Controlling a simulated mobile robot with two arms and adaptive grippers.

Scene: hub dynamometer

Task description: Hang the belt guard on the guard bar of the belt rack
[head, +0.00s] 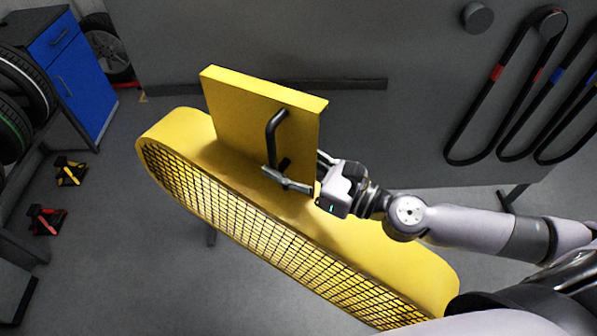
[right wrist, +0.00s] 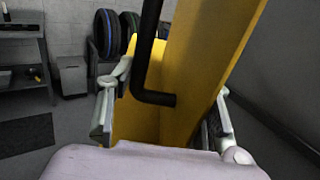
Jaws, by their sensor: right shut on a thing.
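The yellow belt guard (head: 225,178) has rounded ends, a black mesh face and a flat upright plate with a bent black handle (head: 275,130). It is held tilted, its right end lower in the head view. My right gripper (head: 288,180) is shut on the guard near the lower end of the handle. In the right wrist view, the fingers (right wrist: 165,112) flank the yellow guard (right wrist: 208,50) and black handle (right wrist: 150,65). A dark horizontal guard bar (head: 355,84) runs along the grey rack panel (head: 400,40), partly behind the plate. Whether they touch is unclear. My left gripper is out of view.
Black belts (head: 489,100) with coloured marks hang at the right of the panel, one over a round peg. Another round peg (head: 477,17) is bare. A blue cabinet (head: 75,70), tyres (head: 22,95) and yellow and red floor items (head: 70,172) are at left.

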